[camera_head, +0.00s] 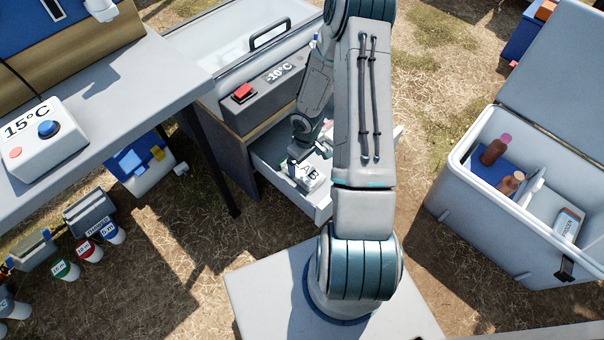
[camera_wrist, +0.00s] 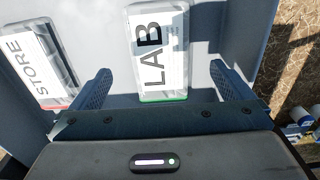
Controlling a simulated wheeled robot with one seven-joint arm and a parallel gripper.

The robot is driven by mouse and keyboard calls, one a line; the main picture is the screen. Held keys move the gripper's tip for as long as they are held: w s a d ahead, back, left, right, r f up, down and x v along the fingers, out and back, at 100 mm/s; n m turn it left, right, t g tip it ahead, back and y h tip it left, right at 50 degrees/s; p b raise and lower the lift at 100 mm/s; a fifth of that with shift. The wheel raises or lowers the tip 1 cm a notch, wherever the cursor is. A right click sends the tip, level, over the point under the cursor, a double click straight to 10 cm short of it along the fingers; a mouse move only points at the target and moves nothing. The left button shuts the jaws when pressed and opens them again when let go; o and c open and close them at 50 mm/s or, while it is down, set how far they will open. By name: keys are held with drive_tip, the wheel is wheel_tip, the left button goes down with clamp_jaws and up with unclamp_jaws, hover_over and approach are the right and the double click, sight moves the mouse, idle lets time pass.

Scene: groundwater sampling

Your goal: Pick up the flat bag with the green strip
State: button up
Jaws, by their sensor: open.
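The flat bag with the green strip (camera_wrist: 160,50) lies in a pale open drawer (camera_head: 268,158). It is clear-edged with a white label reading LAB, and the green strip runs along its near end in the wrist view. A second flat bag (camera_wrist: 38,62), labelled STORE with a red strip, lies to its left. My gripper (camera_wrist: 161,72) is open, with one finger on each side of the LAB bag and a gap on both sides. The fingers do not touch the bag, and their height above it is hard to tell. In the head view, my arm hides part of the drawer.
The drawer sits under a cabinet marked -10°C with a red button (camera_head: 243,91). A grey table (camera_head: 110,95) with a 15°C box (camera_head: 45,140) stands left. An open cooler (camera_head: 480,215) with brown bottles stands right. Dry grass lies between drawer and cooler.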

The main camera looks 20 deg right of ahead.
sight(306, 173)
drive_tip(key=shift+s+d+f+b, duration=0.1)
drive_tip(key=shift+f+b, duration=1.45)
drive_tip(key=shift+f, duration=1.65)
drive_tip(key=c, duration=1)
